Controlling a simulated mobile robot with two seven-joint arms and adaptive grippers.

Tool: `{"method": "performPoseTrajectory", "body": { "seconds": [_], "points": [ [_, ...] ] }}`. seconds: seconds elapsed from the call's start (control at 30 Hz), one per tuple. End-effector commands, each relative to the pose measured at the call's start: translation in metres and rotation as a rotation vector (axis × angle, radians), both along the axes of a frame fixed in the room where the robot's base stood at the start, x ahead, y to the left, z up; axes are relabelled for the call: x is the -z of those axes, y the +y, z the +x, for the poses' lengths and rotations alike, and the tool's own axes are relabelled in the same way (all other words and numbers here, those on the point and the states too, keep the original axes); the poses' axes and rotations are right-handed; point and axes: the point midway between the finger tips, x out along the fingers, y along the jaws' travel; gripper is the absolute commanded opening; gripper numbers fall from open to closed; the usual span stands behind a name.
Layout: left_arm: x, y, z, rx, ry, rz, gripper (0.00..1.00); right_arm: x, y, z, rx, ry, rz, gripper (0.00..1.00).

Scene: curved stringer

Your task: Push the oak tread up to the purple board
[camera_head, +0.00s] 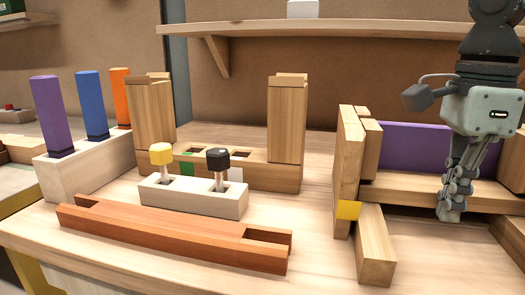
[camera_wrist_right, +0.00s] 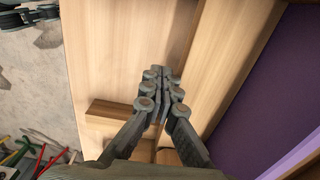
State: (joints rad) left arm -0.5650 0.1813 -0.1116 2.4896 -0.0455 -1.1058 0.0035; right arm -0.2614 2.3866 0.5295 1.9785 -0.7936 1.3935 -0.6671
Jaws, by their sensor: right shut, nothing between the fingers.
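The oak tread (camera_head: 400,190) is a pale wooden board lying across at the right, in front of the upright purple board (camera_head: 415,145). In the right wrist view the tread (camera_wrist_right: 235,60) runs as a long plank beside the purple board (camera_wrist_right: 280,85). I cannot tell whether the two touch along their whole length. My right gripper (camera_head: 450,212) points down, shut and empty, with its fingertips at the tread's front side and hiding part of it. It also shows in the wrist view (camera_wrist_right: 162,75); contact with the tread is unclear. My left gripper is out of view.
An upright wooden side piece (camera_head: 347,160) with a yellow patch and a low block (camera_head: 375,250) stand left of the tread. A reddish wooden channel (camera_head: 170,235), a switch box (camera_head: 193,197) and a holder (camera_head: 85,170) with coloured pegs occupy the left.

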Motion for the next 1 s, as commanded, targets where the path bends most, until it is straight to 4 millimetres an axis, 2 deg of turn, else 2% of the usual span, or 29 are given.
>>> {"method": "performPoseTrajectory", "body": {
  "seconds": [0.33,0.6,0.73,0.87,1.0],
  "points": [
    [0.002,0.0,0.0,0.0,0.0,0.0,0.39,0.0,0.001,-0.004,0.0,-0.001,0.001,0.0],
    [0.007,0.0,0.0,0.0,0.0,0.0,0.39,0.001,0.006,-0.026,-0.001,-0.001,0.002,0.0],
    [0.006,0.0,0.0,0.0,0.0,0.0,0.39,-0.001,0.007,-0.031,0.0,-0.001,0.001,0.0],
    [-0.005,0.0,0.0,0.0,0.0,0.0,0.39,-0.013,0.007,-0.03,0.0,-0.001,0.001,0.0],
    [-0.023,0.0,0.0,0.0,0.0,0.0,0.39,-0.035,0.007,-0.03,0.0,-0.001,0.0,0.0]
  ]
}}
